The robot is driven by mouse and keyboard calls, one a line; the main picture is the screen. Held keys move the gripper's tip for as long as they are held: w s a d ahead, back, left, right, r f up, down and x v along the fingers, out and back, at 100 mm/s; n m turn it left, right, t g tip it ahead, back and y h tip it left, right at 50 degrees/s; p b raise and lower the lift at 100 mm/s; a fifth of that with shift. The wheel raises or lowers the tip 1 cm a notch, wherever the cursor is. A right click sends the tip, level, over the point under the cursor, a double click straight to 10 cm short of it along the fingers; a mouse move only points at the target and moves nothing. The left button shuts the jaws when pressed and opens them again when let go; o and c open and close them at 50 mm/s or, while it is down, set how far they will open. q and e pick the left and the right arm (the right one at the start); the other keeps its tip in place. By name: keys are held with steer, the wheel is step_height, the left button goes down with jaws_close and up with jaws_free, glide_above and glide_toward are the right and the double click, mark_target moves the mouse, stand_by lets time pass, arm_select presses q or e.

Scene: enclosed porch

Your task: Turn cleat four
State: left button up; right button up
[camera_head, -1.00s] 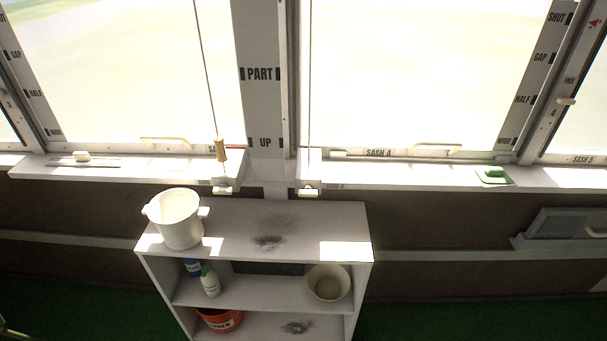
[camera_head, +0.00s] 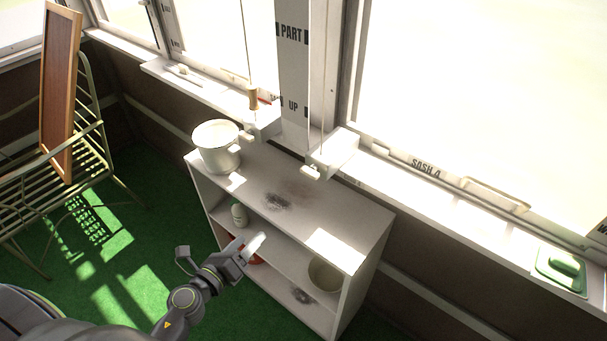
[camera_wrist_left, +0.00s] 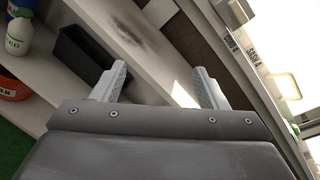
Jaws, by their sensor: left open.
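A small white cleat (camera_head: 311,172) sits on the front of the sill block just right of the central post, below the window marked SASH 4; a cord hangs above it. I cannot read a number on it. A second white cleat (camera_head: 247,137) is left of the post, near a hanging cord with a wooden pull. My left gripper (camera_head: 256,244) is in front of the shelf unit, lower than both cleats and apart from them. In the left wrist view its two fingers (camera_wrist_left: 160,76) are spread with nothing between them.
A green-based handle (camera_head: 566,264) lies on the right sill. A metal bench (camera_head: 40,165) stands at left.

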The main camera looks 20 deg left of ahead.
arm_select(q)
steer(key=d+r+m+h, duration=0.3)
steer(key=d+r+m, duration=0.1)
steer(key=r+m, duration=0.6)
steer(key=p, duration=0.2)
glide_toward(307, 174)
steer(key=shift+t, duration=0.4)
steer(key=x, duration=0.8)
steer(key=shift+d+f+p, duration=0.1)
steer(key=shift+f+p, duration=0.15)
steer(key=shift+p, duration=0.05)
steer(key=shift+w+d, duration=0.2)
steer(key=shift+w, duration=0.45)
arm_select(e)
steer(key=shift+w+a+r, duration=0.15)
steer(key=shift+a+r, duration=0.3)
steer(key=shift+r, duration=0.2)
steer(key=shift+w+a+r, duration=0.1)
steer(key=shift+a+r, duration=0.35)
steer(key=shift+r, duration=0.15)
arm_select(q)
steer(key=shift+c, duration=0.2)
arm_select(e)
steer(key=shift+a, duration=0.1)
arm_select(q)
steer(key=c, duration=0.9)
